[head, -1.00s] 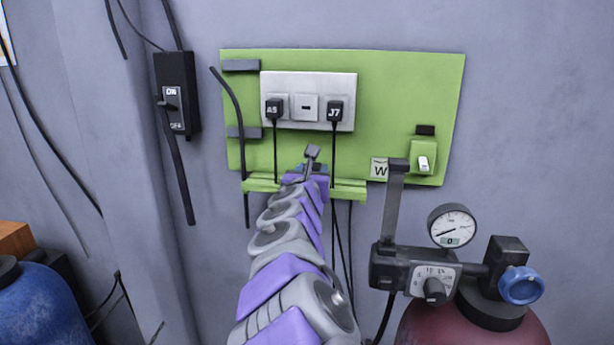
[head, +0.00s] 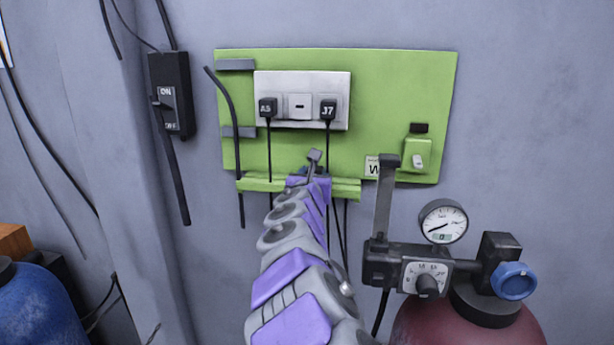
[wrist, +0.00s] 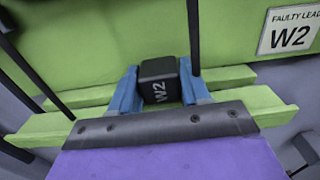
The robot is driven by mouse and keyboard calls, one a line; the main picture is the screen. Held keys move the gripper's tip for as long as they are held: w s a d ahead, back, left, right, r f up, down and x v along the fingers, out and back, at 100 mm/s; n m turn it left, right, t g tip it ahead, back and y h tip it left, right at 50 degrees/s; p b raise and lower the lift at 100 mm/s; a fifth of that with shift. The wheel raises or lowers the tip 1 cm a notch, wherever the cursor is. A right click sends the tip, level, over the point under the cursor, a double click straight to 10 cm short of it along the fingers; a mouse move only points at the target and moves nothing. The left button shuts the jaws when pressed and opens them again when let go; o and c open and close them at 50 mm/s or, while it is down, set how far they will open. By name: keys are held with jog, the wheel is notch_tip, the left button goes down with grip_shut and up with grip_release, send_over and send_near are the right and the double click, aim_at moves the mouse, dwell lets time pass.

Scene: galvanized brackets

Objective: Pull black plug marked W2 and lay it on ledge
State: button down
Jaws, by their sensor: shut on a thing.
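The black plug marked W2 (wrist: 160,86) sits between the two blue fingers of my gripper (wrist: 159,72) in the wrist view. My gripper is shut on it, with the W2 label facing the wrist camera. The plug is at the green ledge (wrist: 230,76), which runs behind and to both sides of the fingers; I cannot tell whether the plug touches it. In the head view, the ledge (head: 346,189) is low on the green panel, and my arm hides the plug and most of the gripper.
A "FAULTY LEAD W2" label (wrist: 290,31) is at right. A gauge (head: 442,222) on a red cylinder (head: 460,325) stands front right.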

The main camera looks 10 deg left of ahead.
jog(key=shift+d+r, duration=0.1)
jog(key=shift+d, duration=0.5)
jog(key=c, duration=1)
grip_release()
jog(key=o, duration=0.5)
jog(key=shift+a, duration=0.55)
jog(key=shift+o, duration=0.2)
jog(key=shift+a, duration=0.45)
jog(key=shift+o, duration=0.4)
jog(key=shift+d, duration=0.55)
jog(key=o, duration=0.3)
jog(key=shift+d, duration=0.25)
jog(key=shift+o, duration=0.4)
jog(key=shift+a, duration=0.6)
jog(key=shift+d, duration=0.25)
